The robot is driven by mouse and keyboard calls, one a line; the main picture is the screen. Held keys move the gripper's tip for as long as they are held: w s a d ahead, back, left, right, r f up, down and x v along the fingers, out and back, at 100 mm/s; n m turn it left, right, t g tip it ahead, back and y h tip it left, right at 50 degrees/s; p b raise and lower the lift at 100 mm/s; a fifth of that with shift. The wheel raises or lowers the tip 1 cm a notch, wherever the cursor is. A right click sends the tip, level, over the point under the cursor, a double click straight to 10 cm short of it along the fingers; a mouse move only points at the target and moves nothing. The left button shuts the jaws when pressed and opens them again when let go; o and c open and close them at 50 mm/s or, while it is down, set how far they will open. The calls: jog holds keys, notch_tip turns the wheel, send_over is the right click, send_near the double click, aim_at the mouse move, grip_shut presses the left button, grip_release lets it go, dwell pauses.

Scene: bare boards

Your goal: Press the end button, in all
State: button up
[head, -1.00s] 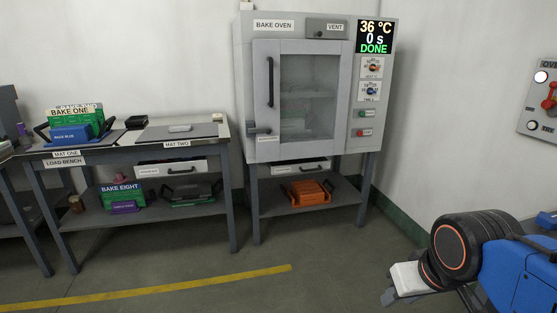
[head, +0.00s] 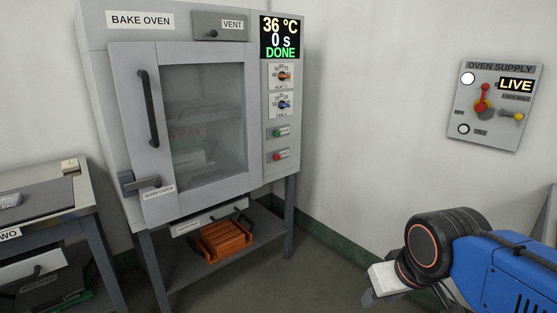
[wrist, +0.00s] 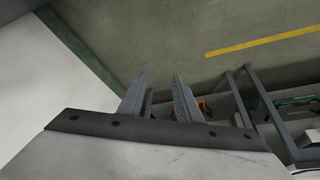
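The bake oven (head: 125,60) stands ahead with its door closed. Its right-hand panel has a red button (head: 277,155) below a green button (head: 277,133); their small labels are hard to read, and the red one appears to be the end button. The display (head: 280,38) reads 36 °C, 0 s, DONE. My gripper (head: 372,290) is low at the right in the head view, well apart from the panel. In the wrist view its two fingers (wrist: 160,95) are apart with nothing between them.
The oven supply box (head: 483,135) on the right wall shows LIVE. An orange item (head: 226,242) lies on the shelf under the oven. A door catch (head: 140,184) and handle (head: 148,108) stick out. The bench (head: 75,190) is at left. Floor right of the oven is clear.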

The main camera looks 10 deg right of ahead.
jog(key=shift+w, duration=0.15)
jog(key=shift+a, duration=0.1)
grip_shut()
dwell(1.6)
